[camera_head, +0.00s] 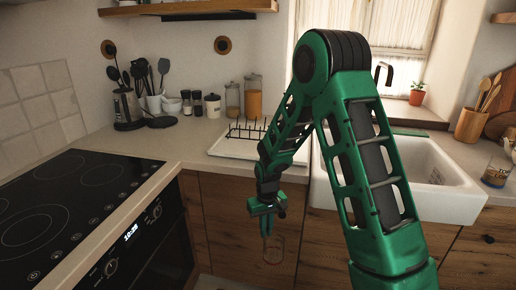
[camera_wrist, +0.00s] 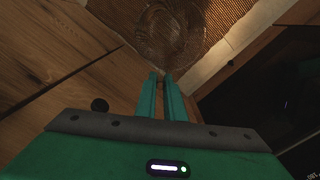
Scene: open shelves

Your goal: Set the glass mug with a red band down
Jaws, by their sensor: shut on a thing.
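A clear glass mug (camera_head: 273,249) hangs below my gripper (camera_head: 268,218) in the head view, in front of the wooden cabinet doors and below the counter edge. In the wrist view my gripper's two green fingers (camera_wrist: 162,80) are close together, with the round glass mug (camera_wrist: 170,32) at their tips. My gripper is shut on the mug.
A dish rack (camera_head: 246,131) on a white board and a white sink (camera_head: 440,190) are above and behind. The black hob (camera_head: 70,195) is at left. Jars and utensils line the back wall; a printed glass (camera_head: 495,173) stands at right.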

